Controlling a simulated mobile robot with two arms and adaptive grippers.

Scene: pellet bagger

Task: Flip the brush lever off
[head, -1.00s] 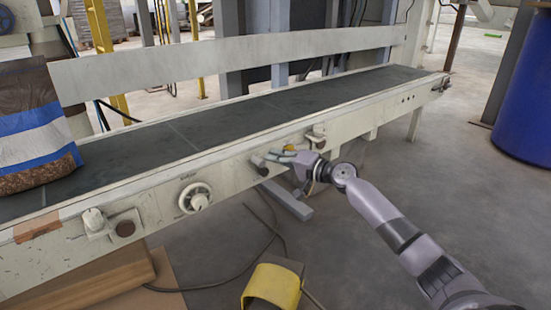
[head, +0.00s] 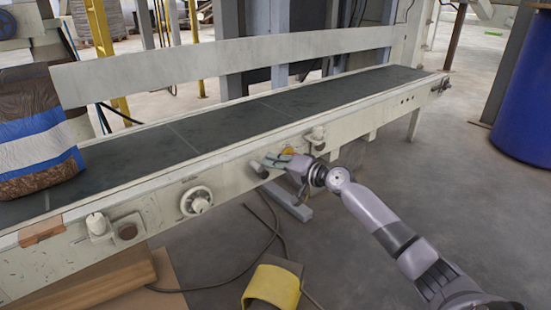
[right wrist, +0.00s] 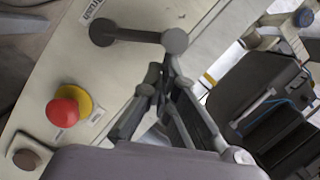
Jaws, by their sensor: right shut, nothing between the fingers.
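The brush lever (right wrist: 138,36) is a short grey bar on the conveyor's cream side panel, with a round pivot at one end and a round knob at the other. Part of a label shows beside the pivot, not fully readable. My right gripper (right wrist: 160,78) is shut and empty, its fingertips just below the lever's knob in the right wrist view; I cannot tell whether they touch. In the head view, the right gripper (head: 277,161) is against the conveyor's front side and the lever (head: 259,168) shows small at its left. My left gripper is out of view.
A red button on a yellow base (right wrist: 68,106) sits near the lever. A rotary dial (head: 196,200) is farther left on the conveyor side. A yellow-topped object (head: 273,287) and cables are on the floor below.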

